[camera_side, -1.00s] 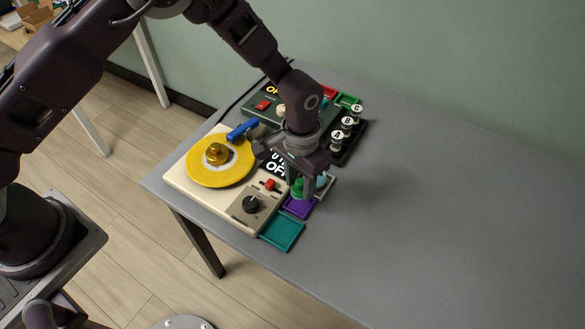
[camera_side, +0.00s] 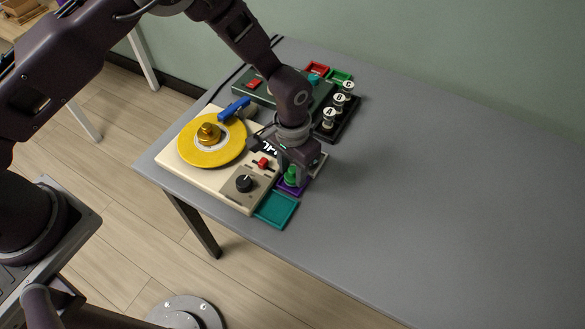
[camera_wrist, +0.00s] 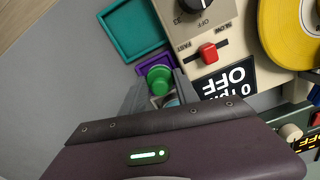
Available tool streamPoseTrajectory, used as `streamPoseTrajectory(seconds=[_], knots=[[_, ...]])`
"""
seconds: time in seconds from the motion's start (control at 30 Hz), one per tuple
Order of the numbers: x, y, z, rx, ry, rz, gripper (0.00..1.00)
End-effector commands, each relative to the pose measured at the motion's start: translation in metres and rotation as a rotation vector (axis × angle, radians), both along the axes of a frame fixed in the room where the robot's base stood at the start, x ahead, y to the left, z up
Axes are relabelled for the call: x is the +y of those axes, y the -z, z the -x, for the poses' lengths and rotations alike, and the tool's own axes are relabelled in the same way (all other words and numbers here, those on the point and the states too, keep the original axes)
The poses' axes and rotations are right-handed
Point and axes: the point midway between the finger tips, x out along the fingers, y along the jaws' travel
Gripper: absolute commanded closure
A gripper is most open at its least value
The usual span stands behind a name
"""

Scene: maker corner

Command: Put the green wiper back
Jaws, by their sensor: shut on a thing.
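The green wiper (camera_side: 291,174), a small round-topped green piece, is between the fingers of my gripper (camera_side: 293,180), which is shut on it. It stands over or in the purple tray (camera_side: 285,190) beside the cream turntable unit. In the wrist view the wiper (camera_wrist: 159,80) shows between the fingertips, with the purple tray (camera_wrist: 142,68) around its far side. I cannot tell whether its base touches the tray floor. My fingers and palm hide the near part of the tray and something pale teal behind the wiper.
An empty teal tray (camera_side: 277,211) lies just in front of the purple one. The cream turntable unit (camera_side: 208,181) with yellow disc (camera_side: 190,150) is at left. Behind are a dark green unit (camera_side: 262,97), red tray (camera_side: 317,68) and black lettered rack (camera_side: 345,122). The table's right is clear.

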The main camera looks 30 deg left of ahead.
Motion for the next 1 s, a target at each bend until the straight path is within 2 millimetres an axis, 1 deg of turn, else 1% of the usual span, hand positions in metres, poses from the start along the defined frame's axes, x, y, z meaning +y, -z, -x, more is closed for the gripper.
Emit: streamPoseTrajectory(seconds=[0.4,0.43,0.53,0.57,1.0], knots=[[-0.0001,0.0096,-0.0001,0.0,0.0,0.0,0.96],[-0.0002,0.0099,-0.0002,-0.001,0.0,0.0,0.62],[-0.0001,0.0096,-0.0002,-0.001,0.0,0.0,0.42],[0.0,0.0096,-0.0002,-0.001,0.0,0.0,0.38],[0.0035,0.0099,-0.0008,0.001,-0.002,-0.005,0.38]])
